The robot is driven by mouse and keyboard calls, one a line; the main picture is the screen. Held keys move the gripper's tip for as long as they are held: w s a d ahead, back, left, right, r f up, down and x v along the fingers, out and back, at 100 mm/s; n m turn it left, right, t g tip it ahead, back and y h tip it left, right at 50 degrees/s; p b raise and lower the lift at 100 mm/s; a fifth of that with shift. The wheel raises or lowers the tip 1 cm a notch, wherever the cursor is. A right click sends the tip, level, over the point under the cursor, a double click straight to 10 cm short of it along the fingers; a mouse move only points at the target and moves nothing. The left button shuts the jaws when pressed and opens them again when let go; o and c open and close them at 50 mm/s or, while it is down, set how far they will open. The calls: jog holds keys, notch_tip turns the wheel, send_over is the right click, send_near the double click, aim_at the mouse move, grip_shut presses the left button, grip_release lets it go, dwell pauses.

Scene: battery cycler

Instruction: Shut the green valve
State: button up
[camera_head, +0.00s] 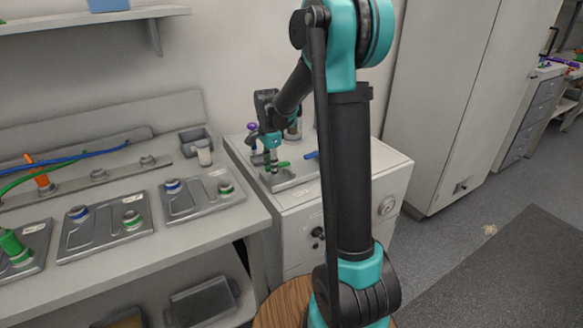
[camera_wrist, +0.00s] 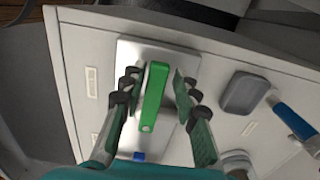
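The green valve handle (camera_wrist: 154,92) is a long bar on a light metal plate (camera_wrist: 130,58) on top of a white cabinet. In the wrist view it lies between the two fingers of my gripper (camera_wrist: 158,90). The fingers are apart, with a visible gap on each side of the handle. In the head view the green handle (camera_head: 283,164) shows beside my gripper (camera_head: 270,162), which points down over the cabinet top. The valve body under the handle is mostly hidden.
A blue handle (camera_head: 311,155) is to the right of the green one, and a purple knob (camera_head: 252,127) stands behind. A grey block (camera_wrist: 243,93) sits right of the plate. The bench at left holds metal trays (camera_head: 105,228) and green and blue tubes.

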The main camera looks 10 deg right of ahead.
jog(key=shift+w+r, duration=0.15)
jog(key=shift+r, duration=3.9)
jog(key=s+d+f+n+t, duration=0.1)
jog(key=s+f+n, duration=0.3)
jog(key=s, duration=0.4)
jog(key=s+d+f+n+t, duration=0.1)
jog(key=s+d+f+n, duration=0.3)
jog(key=s, duration=0.5)
jog(key=s+d+f+n+t, duration=0.2)
jog(key=s+n, duration=0.4)
jog(key=s, duration=0.3)
notch_tip(320, 180, down, 2)
jog(key=shift+d+f, duration=0.15)
jog(key=shift+d, duration=0.6)
jog(key=shift+w, duration=0.1)
